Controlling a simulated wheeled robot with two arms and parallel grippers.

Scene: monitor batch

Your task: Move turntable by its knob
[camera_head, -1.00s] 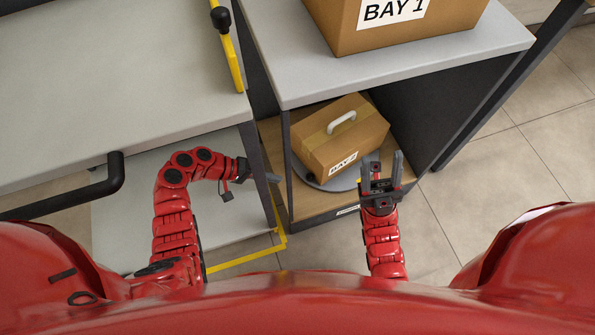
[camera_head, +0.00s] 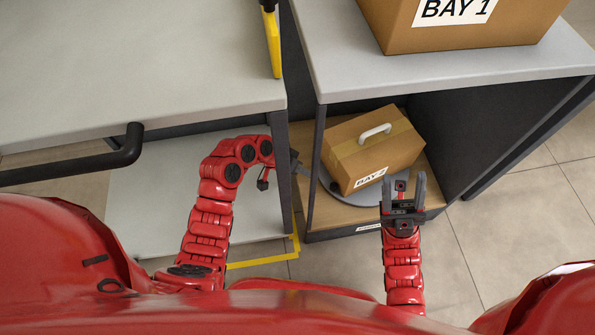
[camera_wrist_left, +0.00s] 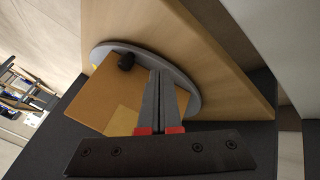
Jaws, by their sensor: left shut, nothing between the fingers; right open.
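The grey round turntable (camera_head: 330,184) lies on the low wooden shelf, mostly covered by a cardboard box (camera_head: 376,150) with a white handle. In the left wrist view the turntable (camera_wrist_left: 188,83) carries a black knob (camera_wrist_left: 126,61) at its rim, beside the box. My left gripper (camera_head: 297,165) is shut and empty at the shelf's left side. In the left wrist view its fingertips (camera_wrist_left: 160,72) are right of the knob, apart from it. My right gripper (camera_head: 403,180) is open and empty in front of the shelf's right part.
The low wooden shelf (camera_head: 335,215) sits under a grey top bearing a BAY 1 box (camera_head: 455,38). A dark post (camera_head: 314,150) bounds the opening on the left. A grey bench (camera_head: 150,70) with a black bar handle (camera_head: 80,168) stands left. Floor is clear at right.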

